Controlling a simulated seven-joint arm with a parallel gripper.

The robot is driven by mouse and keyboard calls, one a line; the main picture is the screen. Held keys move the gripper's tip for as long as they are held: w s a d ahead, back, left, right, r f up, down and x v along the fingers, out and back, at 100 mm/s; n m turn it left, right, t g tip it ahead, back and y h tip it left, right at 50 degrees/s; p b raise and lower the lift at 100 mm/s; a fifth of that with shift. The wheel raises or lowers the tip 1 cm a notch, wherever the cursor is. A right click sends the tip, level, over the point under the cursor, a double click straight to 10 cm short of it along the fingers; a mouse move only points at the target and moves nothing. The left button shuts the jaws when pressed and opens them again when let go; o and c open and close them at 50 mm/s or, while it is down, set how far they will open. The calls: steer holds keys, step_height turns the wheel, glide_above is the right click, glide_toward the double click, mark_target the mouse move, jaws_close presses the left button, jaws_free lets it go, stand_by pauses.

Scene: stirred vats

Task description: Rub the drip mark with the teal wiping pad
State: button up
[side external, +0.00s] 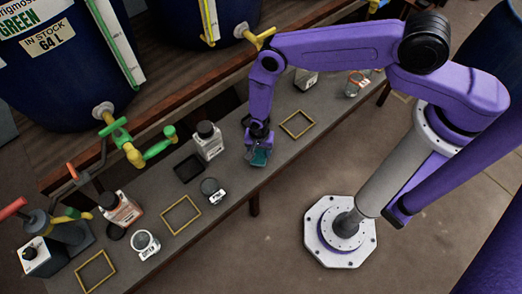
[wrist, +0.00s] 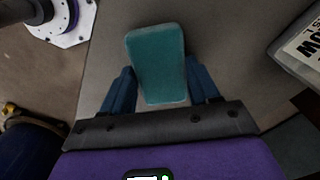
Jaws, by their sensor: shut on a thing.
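The teal wiping pad (wrist: 157,58) is between the blue fingers of my gripper (wrist: 160,82) in the wrist view, and the gripper is shut on it. In the side view, my gripper (side external: 259,146) points down over the front part of the grey bench (side external: 235,178), with the pad (side external: 261,157) at its tip near the front edge. I cannot tell whether the pad touches the bench. I cannot make out a drip mark in either view; the pad and gripper hide part of the bench.
A white-labelled bottle (side external: 208,141) and a black tray (side external: 188,168) stand left of my gripper. A yellow frame (side external: 297,123) lies to its right, another (side external: 180,215) to its left. Blue vats with taps (side external: 135,150) overhang the bench's back. Several jars stand along the bench.

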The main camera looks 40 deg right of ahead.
steer(key=shift+w+d+r, duration=0.1)
steer(key=shift+w+d, duration=0.1)
steer(key=shift+w, duration=0.9)
steer(key=shift+w+a+r, duration=0.15)
steer(key=shift+a+r, duration=0.05)
steer(key=shift+r, duration=0.35)
steer(key=shift+w+a+r, duration=0.1)
steer(key=shift+a+r, duration=0.05)
steer(key=shift+r, duration=0.35)
steer(key=shift+s+d+r, duration=0.1)
steer(key=shift+r, duration=2.8)
